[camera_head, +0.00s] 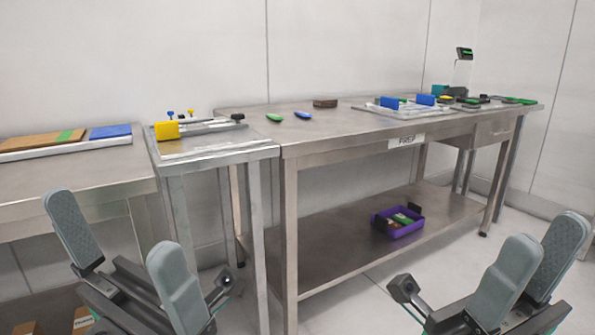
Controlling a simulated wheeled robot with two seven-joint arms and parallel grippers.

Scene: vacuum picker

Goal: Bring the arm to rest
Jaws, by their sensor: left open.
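My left gripper (122,250) is at the lower left, in front of the tables. Its two grey fingers stand wide apart with nothing between them. My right gripper (536,268) is at the lower right, in front of the long table. Its two grey fingers point up and stand apart, with nothing seen between them. Both grippers are clear of the table tops in this view.
A long steel table (330,125) carries trays, blue blocks (389,103) and small green and blue items. A purple bin (412,232) sits on its lower shelf. A smaller stand (215,145) holds a yellow block (166,130). Boards lie on the left table (60,185).

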